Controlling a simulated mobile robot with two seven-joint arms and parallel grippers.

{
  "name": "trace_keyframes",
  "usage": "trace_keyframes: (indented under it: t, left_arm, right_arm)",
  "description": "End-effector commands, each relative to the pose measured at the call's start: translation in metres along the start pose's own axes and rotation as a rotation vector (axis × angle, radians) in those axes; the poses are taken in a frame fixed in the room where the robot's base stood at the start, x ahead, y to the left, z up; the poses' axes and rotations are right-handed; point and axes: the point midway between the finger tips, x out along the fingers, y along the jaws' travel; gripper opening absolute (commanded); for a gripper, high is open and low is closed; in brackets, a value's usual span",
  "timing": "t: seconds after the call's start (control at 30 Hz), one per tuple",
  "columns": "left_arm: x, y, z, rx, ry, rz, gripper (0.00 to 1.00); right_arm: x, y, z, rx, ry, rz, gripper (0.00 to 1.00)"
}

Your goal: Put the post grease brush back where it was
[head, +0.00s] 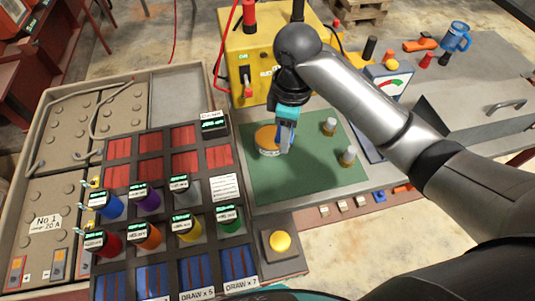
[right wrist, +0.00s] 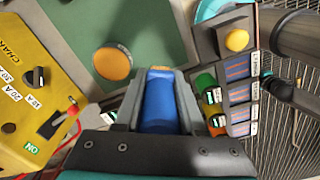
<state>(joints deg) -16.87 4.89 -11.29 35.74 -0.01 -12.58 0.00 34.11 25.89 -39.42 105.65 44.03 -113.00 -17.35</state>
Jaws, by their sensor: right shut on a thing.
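My right gripper (head: 287,137) hangs over the green mat (head: 318,178), just right of a round orange-topped tin (head: 267,139). In the right wrist view the gripper (right wrist: 160,95) is shut on a blue piece with a tan-orange end, which I take for the post grease brush (right wrist: 159,104). The bristles cannot be made out. The tin also shows in the right wrist view (right wrist: 112,64), apart from the held piece. In the head view the jaws mostly hide the brush. My left gripper is not in view.
Two metal posts (head: 347,157) stand on the mat, right of the gripper. A yellow charger (head: 250,68) stands behind. A rack of coloured cylinders (head: 149,236) and a yellow button (head: 280,241) are in front. The mat's front is clear.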

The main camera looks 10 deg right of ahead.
Motion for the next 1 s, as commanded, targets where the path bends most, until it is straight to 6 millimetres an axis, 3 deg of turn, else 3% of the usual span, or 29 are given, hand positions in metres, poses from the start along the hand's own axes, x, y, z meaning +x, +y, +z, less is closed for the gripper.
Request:
trace_keyframes:
  t: [0.1, 0.23, 0.7, 1.0]
  left_arm:
    - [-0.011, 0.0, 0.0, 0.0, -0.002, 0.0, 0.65]
    - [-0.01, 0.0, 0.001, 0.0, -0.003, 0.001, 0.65]
    - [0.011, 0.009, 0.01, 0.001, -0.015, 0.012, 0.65]
    - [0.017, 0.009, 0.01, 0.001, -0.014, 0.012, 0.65]
  right_arm:
    - [-0.014, 0.004, -0.004, -0.068, -0.001, 0.001, 0.0]
    - [-0.005, 0.004, -0.004, -0.094, -0.004, -0.002, 0.0]
    - [0.115, 0.004, -0.004, -0.094, -0.004, -0.001, 0.0]
    - [0.148, 0.005, -0.004, -0.094, -0.002, 0.002, 0.0]
